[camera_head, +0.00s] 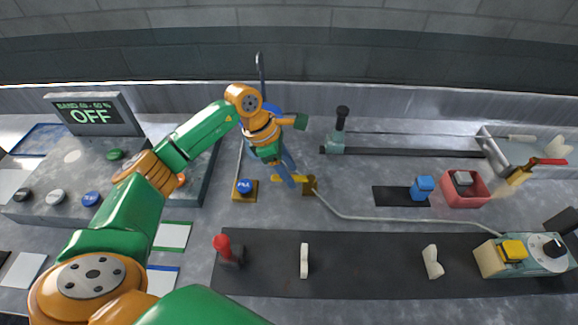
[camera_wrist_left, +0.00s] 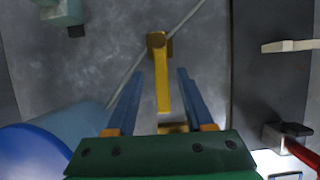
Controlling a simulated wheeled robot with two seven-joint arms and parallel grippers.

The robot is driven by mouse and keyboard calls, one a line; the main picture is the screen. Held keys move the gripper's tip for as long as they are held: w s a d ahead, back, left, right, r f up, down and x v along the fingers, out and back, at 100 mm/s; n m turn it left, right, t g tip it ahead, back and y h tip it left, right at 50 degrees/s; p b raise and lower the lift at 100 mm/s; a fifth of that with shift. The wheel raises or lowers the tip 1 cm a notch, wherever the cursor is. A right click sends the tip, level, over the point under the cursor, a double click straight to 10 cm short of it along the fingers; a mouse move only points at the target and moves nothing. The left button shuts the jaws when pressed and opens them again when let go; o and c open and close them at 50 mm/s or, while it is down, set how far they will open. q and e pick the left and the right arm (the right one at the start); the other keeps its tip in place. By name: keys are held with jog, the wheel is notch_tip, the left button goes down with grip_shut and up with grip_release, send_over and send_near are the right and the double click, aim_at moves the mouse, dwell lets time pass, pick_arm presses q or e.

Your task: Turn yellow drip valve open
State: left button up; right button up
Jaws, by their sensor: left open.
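The yellow drip valve lever (camera_head: 278,178) sits on a brown hub (camera_head: 310,184) on the grey bench in the head view. In the left wrist view the yellow lever (camera_wrist_left: 161,85) runs from its hub (camera_wrist_left: 159,42) back between my blue fingers. My left gripper (camera_head: 291,184) reaches down over the lever in the head view. In the wrist view my left gripper (camera_wrist_left: 160,72) is open, with a finger on each side of the lever and visible gaps. Its fingers partly hide the lever in the head view. My right gripper is not in view.
A blue button (camera_head: 245,186) stands left of the valve. A thin tube (camera_head: 400,219) runs right from the hub. A dark mat (camera_head: 370,275) with a red-handled part (camera_head: 225,247) lies in front. A display (camera_head: 93,114) reads OFF. A blue-topped vessel (camera_head: 271,107) stands behind my gripper.

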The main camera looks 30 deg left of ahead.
pick_arm(q)
grip_shut()
jog(key=shift+s, duration=0.1)
dwell(1.2)
